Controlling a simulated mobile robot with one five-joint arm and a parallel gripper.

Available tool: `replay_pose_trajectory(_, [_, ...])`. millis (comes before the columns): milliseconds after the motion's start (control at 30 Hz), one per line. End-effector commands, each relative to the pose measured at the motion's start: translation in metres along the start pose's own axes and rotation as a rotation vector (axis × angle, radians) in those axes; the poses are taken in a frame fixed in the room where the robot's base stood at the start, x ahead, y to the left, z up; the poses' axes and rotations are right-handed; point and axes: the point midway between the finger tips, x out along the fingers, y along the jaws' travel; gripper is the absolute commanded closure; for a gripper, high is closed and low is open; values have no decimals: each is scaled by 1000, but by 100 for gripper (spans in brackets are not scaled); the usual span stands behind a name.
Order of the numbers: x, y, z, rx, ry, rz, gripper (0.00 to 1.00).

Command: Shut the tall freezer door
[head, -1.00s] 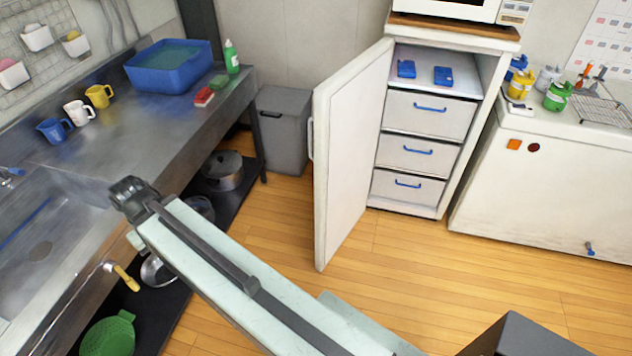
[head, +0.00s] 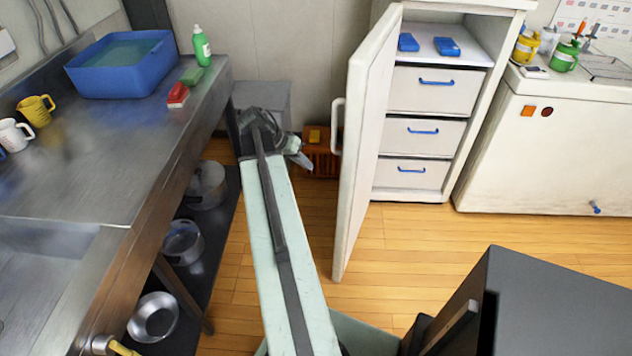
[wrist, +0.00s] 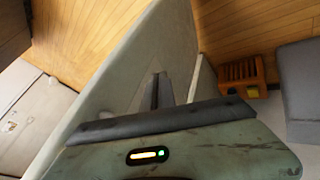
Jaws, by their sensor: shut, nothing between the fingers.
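The tall freezer door (head: 368,150) stands wide open, swung out to the left of the freezer cabinet (head: 482,100). Its white upright handle (head: 337,126) is on the door's outer face. Behind it the cabinet shows a shelf and white drawers (head: 427,90) with blue handles. My gripper (head: 303,160) is shut and empty, to the left of the door and apart from it in the head view. In the wrist view the door (wrist: 180,35) appears as a large pale panel beyond my gripper (wrist: 162,92); I cannot tell the exact gap.
A steel counter (head: 120,150) with pots below runs along the left. A grey bin (head: 262,98) and an orange crate (head: 322,160) stand by the back wall. A white chest freezer (head: 550,150) is at right. Wooden floor (head: 375,260) is clear in front of the door.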

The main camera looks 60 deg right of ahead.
Motion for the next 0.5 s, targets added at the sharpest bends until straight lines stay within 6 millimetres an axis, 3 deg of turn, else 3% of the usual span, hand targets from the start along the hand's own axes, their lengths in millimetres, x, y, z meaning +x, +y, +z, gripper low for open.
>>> replay_pose_trajectory(267, [15, 7, -5, 30, 2, 16, 100])
replay_pose_trajectory(500, [64, 5, -1, 29, 1, 17, 100])
